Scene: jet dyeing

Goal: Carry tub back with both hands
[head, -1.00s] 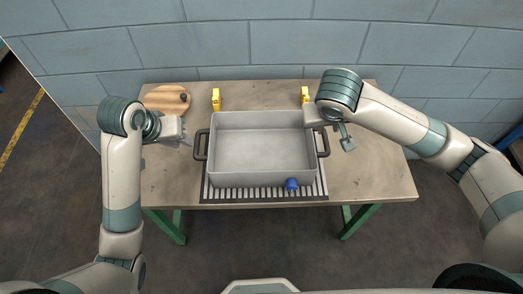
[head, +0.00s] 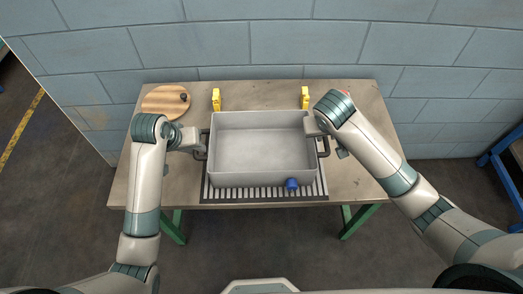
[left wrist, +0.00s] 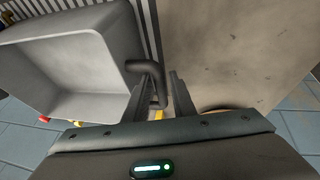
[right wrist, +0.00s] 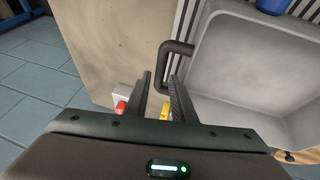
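The grey tub (head: 262,165) is an open, empty rectangular pan on a slatted rack (head: 265,194) on the table. A dark handle is on each short side. My left gripper (head: 201,147) is at the left handle (left wrist: 150,70). In the left wrist view its fingers (left wrist: 158,92) are apart, with the handle's bar between them. My right gripper (head: 331,150) is at the right handle (head: 323,146). In the right wrist view its fingers (right wrist: 161,90) are apart, with the handle (right wrist: 166,56) at their tips. I cannot tell whether either gripper touches its handle.
A blue knob-like piece (head: 292,184) is at the tub's front. A round wooden board (head: 165,101) lies at the table's back left. A block wall is behind the table (head: 375,185). The table's front right is clear.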

